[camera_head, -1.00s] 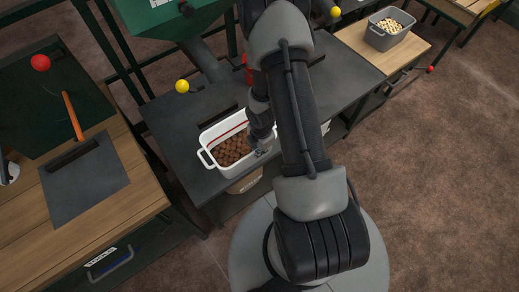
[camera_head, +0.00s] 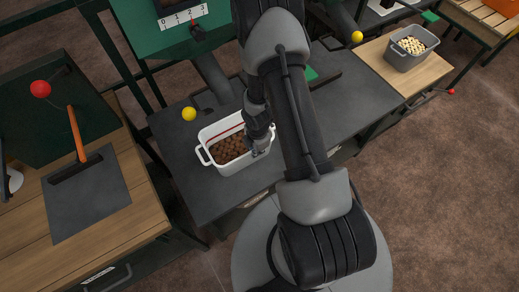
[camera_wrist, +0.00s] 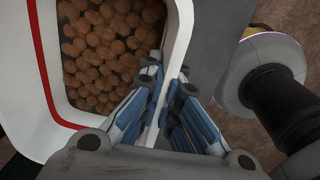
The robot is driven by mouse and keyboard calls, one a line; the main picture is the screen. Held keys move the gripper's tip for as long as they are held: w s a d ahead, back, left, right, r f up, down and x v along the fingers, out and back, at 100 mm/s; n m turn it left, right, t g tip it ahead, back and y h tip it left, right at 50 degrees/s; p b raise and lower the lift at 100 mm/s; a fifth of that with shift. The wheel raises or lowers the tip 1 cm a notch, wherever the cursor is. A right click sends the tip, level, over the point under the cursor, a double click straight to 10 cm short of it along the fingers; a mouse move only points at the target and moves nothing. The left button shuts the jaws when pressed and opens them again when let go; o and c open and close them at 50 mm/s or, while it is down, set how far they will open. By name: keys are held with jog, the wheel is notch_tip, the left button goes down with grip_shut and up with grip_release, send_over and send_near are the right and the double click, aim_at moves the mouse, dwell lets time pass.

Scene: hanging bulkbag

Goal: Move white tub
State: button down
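The white tub (camera_head: 238,166) has a red line around its inside and side handles. Several brown round pieces (camera_head: 228,149) lie in it. It is over the dark table at left of centre; whether it touches the top I cannot tell. My gripper (camera_head: 262,147) is at the tub's right end in the head view, partly hidden by my arm. In the wrist view, my gripper's blue-grey fingers (camera_wrist: 167,105) are closed on the tub's wall (camera_wrist: 178,45), one on each side of it.
The dark table (camera_head: 345,98) has free room to the right. A grey tub (camera_head: 410,55) of pale pieces stands on a wooden bench at upper right. A yellow ball (camera_head: 189,114) is just behind the white tub. A green machine with a 0-3 scale (camera_head: 185,18) stands behind.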

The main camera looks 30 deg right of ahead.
jog(key=shift+w, duration=0.35)
jog(key=c, duration=1.7)
grip_release()
jog(key=shift+r, duration=0.1)
